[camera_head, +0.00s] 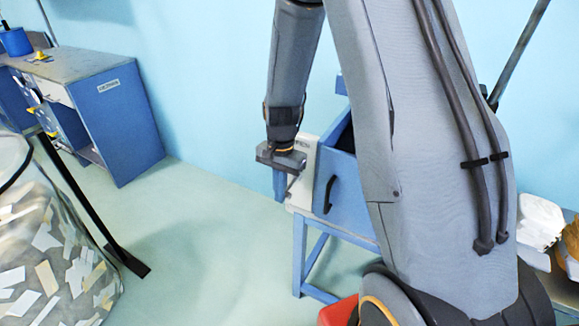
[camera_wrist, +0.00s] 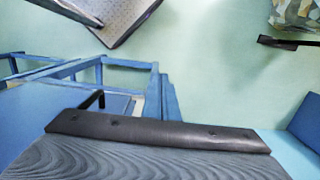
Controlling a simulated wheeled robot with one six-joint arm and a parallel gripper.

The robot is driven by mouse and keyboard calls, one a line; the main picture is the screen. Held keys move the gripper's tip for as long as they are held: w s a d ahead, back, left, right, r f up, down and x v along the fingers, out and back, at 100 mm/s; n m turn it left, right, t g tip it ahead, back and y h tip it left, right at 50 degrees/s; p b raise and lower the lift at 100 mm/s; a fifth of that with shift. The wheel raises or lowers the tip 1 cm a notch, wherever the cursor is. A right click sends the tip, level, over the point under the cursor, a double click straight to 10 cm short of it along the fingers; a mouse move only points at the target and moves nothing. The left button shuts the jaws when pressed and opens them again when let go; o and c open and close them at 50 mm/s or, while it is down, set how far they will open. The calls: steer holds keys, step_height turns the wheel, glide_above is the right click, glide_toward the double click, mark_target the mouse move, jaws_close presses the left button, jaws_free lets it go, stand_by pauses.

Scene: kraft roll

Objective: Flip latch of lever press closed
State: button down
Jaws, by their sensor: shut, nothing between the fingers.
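A blue box-like unit (camera_head: 340,185) stands on a blue frame in the head view, with a pale labelled plate (camera_head: 302,172) on its left side. A black handle (camera_head: 329,194) is on its front face. I cannot tell for sure which part is the press latch. My gripper (camera_head: 279,196) points down beside the pale plate, shut and empty; whether it touches the plate is unclear. In the wrist view the shut fingers (camera_wrist: 170,100) reach up past the dark gripper edge, right of a blue frame (camera_wrist: 130,62). My arm hides the unit's right part.
A blue workbench (camera_head: 110,120) stands at the back left. A clear bin of paper scraps (camera_head: 50,255) is at the front left, near a black post foot (camera_head: 132,262). A red object (camera_head: 338,312) is low by my base. Pale floor between is open.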

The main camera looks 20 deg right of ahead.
step_height(320, 180, down, 2)
steer(key=shift+f, duration=0.1)
stand_by(1.4)
steer(key=s+a+r, duration=0.1)
steer(key=a+r, duration=0.1)
steer(key=r, duration=0.4)
steer(key=s+a+r, duration=0.2)
steer(key=r, duration=0.5)
steer(key=shift+s+a, duration=0.2)
steer(key=shift+s, duration=0.1)
steer(key=s+d+f+n+t+b, duration=0.1)
steer(key=s+d+n+t+b, duration=0.1)
steer(key=s+n, duration=0.8)
steer(key=shift+d+h+b, duration=0.4)
steer(key=shift+d+b, duration=0.05)
steer(key=shift+d, duration=0.1)
